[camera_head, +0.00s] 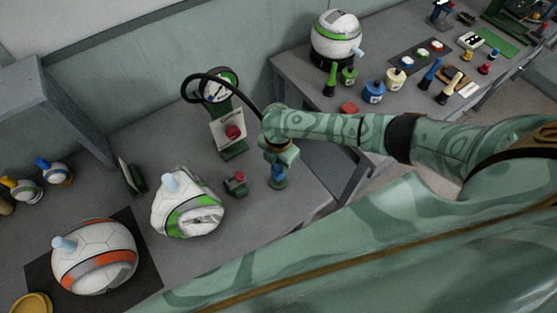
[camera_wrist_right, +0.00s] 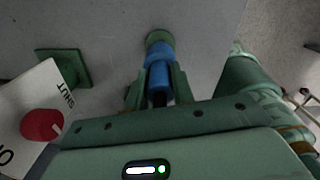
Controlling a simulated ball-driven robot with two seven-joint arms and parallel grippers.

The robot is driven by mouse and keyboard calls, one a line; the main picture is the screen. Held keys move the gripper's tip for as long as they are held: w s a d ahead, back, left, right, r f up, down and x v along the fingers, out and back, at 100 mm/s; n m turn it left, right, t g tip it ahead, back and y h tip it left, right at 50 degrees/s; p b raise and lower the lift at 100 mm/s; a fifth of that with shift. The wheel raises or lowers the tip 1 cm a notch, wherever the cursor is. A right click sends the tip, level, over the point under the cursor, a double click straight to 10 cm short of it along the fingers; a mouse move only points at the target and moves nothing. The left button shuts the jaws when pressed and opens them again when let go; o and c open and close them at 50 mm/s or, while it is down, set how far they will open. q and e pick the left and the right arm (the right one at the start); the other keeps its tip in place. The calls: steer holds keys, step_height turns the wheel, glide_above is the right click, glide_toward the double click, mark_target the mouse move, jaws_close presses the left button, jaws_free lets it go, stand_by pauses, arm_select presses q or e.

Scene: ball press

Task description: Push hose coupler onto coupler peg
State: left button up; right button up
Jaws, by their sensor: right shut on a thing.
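The blue hose coupler (camera_wrist_right: 160,72) is between the fingers of my right gripper (camera_wrist_right: 153,88), which is shut on it. In the head view the right gripper (camera_head: 278,165) points down over the table, with a bit of the blue coupler (camera_head: 278,170) showing below it. The green coupler peg (camera_head: 279,184) stands right under the coupler, and its round green base (camera_wrist_right: 160,38) shows beyond the coupler in the wrist view. The coupler lines up with the peg and appears to meet it; how far it is on is hidden. My left gripper is not in view.
A black hose (camera_head: 243,99) runs from the gauge stand (camera_head: 220,85) toward my right gripper. A deflated ball (camera_head: 188,213) lies farther left.

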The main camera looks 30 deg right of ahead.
mark_target(278, 169)
steer(key=shift+f+b, duration=1.5)
steer(key=shift+f, duration=0.65)
steer(key=o, duration=1.1)
steer(key=shift+r, duration=0.1)
step_height(278, 169, up, 16)
steer(key=p, duration=0.5)
steer(key=shift+r, duration=0.1)
